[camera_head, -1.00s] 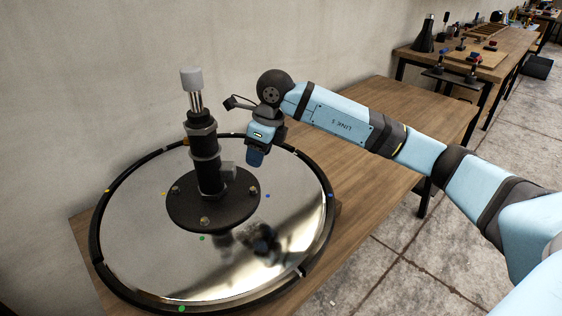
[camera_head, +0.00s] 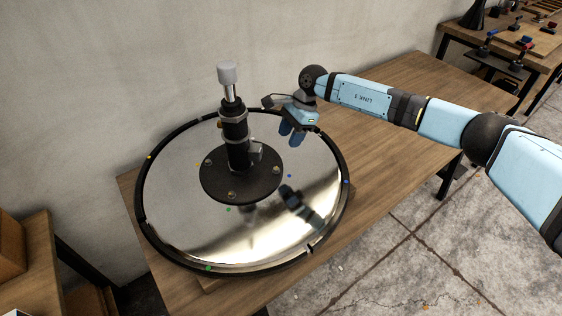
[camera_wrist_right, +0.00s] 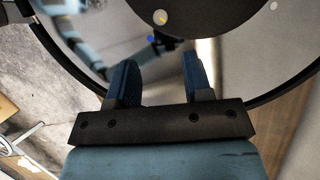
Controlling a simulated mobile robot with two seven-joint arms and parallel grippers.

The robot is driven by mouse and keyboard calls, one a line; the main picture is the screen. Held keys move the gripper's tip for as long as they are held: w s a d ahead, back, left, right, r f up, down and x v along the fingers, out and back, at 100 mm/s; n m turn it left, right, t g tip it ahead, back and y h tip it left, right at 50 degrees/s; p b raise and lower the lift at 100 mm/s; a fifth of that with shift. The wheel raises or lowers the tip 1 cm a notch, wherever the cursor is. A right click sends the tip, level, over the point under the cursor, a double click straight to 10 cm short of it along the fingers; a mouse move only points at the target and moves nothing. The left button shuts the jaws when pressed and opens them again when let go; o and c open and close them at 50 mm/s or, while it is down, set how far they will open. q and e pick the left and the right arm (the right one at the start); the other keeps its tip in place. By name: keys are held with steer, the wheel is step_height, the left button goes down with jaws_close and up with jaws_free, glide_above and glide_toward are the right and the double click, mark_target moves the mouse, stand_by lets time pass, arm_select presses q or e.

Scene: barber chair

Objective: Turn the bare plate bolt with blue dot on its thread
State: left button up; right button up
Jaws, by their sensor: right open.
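The round black base plate (camera_head: 215,185) sits on a mirror-like disc (camera_head: 180,225) and carries a dark upright column (camera_head: 236,140). A bolt (camera_head: 275,171) stands at the plate's right edge, with a blue dot (camera_head: 290,176) on the disc beside it. In the right wrist view the blue dot (camera_wrist_right: 150,39) lies next to a pale round bolt head (camera_wrist_right: 160,17), beyond my fingers. My right gripper (camera_head: 291,136) is open and empty above the disc's far right part, up and right of that bolt; its fingers also show in the wrist view (camera_wrist_right: 160,68). My left gripper is not in view.
Other bolts show at the plate's left (camera_head: 208,162) and front (camera_head: 232,195), the front one near a green dot (camera_head: 228,210). A black rim (camera_head: 345,200) surrounds the disc. The wooden table (camera_head: 390,95) is clear to the right. Another workbench (camera_head: 540,70) stands at back right.

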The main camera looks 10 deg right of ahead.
mark_target(276, 169)
steer(key=x, duration=1)
steer(key=shift+a+f, duration=0.15)
steer(key=shift+f, duration=0.15)
steer(key=shift+s, duration=0.1)
jaws_close()
